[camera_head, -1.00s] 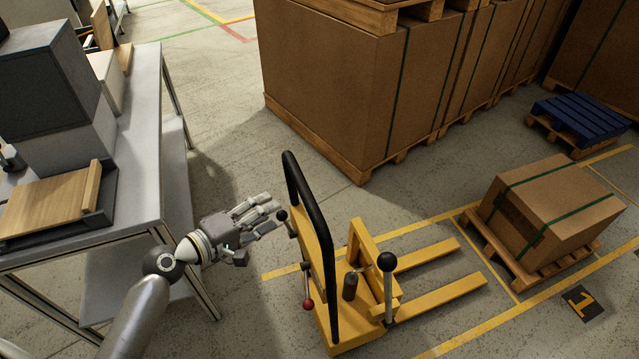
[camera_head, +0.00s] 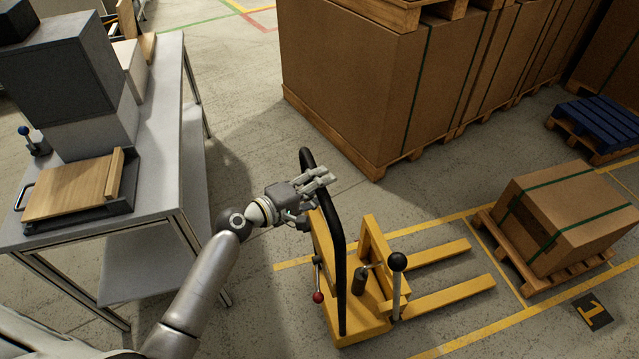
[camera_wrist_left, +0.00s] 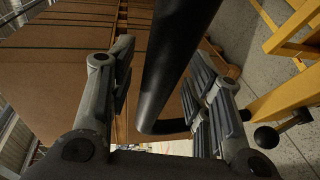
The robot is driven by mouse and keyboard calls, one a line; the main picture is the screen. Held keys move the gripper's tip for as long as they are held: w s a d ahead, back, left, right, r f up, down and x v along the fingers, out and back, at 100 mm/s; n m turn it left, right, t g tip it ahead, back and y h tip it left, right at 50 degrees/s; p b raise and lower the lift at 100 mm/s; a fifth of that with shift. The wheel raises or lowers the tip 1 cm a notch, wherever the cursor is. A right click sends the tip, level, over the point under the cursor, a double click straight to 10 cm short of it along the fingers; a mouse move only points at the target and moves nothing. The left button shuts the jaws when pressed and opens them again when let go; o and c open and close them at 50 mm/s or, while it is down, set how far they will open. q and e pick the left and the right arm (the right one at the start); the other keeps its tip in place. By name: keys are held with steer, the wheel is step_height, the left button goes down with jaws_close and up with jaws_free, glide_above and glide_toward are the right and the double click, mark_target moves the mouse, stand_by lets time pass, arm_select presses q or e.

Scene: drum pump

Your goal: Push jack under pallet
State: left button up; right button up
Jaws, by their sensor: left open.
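The yellow jack (camera_head: 375,290) stands on the floor, its two forks (camera_head: 440,295) pointing right toward the pallet. The wooden pallet (camera_head: 535,278) carries a strapped cardboard box (camera_head: 565,220), and the fork tips are short of it. My left gripper (camera_head: 322,180) is open at the upper end of the jack's black handle (camera_head: 338,250). In the left wrist view the black handle (camera_wrist_left: 172,60) passes between the open fingers (camera_wrist_left: 150,110); I cannot tell whether they touch it. The pallet's openings are partly hidden. My right gripper is not in view.
A grey table (camera_head: 160,160) with boxes and a wooden board stands at left. Large cartons (camera_head: 370,85) on pallets stand behind the jack. A blue pallet (camera_head: 600,122) lies at the right. Yellow floor lines (camera_head: 480,328) mark the pallet's bay. Floor between forks and pallet is clear.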

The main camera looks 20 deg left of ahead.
arm_select(q)
jaws_close()
stand_by(0.4)
